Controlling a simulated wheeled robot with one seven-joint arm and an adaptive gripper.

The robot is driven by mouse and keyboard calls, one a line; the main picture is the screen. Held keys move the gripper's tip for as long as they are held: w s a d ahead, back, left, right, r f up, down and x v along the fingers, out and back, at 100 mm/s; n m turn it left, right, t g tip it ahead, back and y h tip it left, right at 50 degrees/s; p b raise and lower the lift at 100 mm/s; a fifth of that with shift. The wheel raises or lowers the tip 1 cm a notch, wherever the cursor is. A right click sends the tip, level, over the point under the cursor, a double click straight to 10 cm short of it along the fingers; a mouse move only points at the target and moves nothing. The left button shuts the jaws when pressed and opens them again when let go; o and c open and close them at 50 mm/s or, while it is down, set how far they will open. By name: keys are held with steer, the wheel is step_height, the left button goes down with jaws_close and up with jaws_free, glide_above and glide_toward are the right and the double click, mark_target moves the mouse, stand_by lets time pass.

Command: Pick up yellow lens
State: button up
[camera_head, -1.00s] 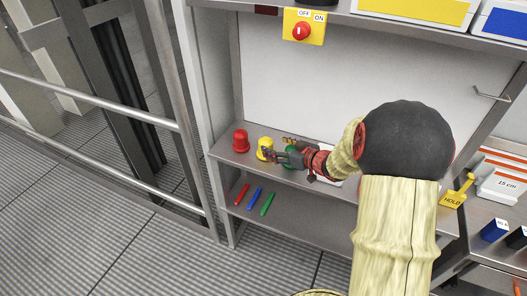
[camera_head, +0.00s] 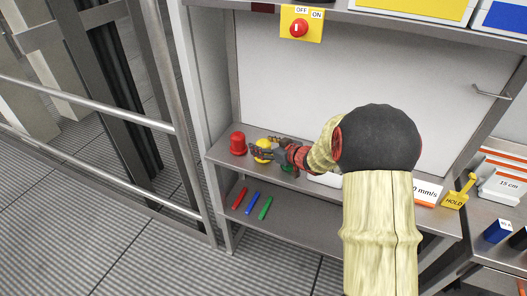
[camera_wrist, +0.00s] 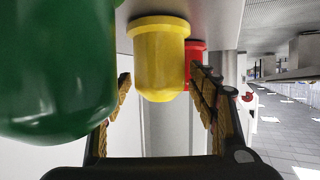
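The yellow lens (camera_head: 263,151) is a small domed cap on the upper shelf, between the red and green ones. In the wrist view the yellow lens (camera_wrist: 160,60) is centred ahead, between the spread fingers. My gripper (camera_head: 262,151) reaches in from the right at the yellow lens and partly covers it in the head view. In the wrist view my gripper (camera_wrist: 160,100) is open, with one finger on each side and gaps between the fingers and the lens. I cannot tell whether either finger touches it.
The green lens (camera_wrist: 60,65) is very close on the left in the wrist view. The red lens (camera_head: 238,144) stands left of the yellow one and shows behind it in the wrist view (camera_wrist: 194,50). Red, blue and green sticks (camera_head: 253,202) lie on the lower shelf (camera_head: 300,215).

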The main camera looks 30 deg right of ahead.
steer(key=c, duration=1)
steer(key=shift+r, duration=0.1)
steer(key=shift+c, duration=0.3)
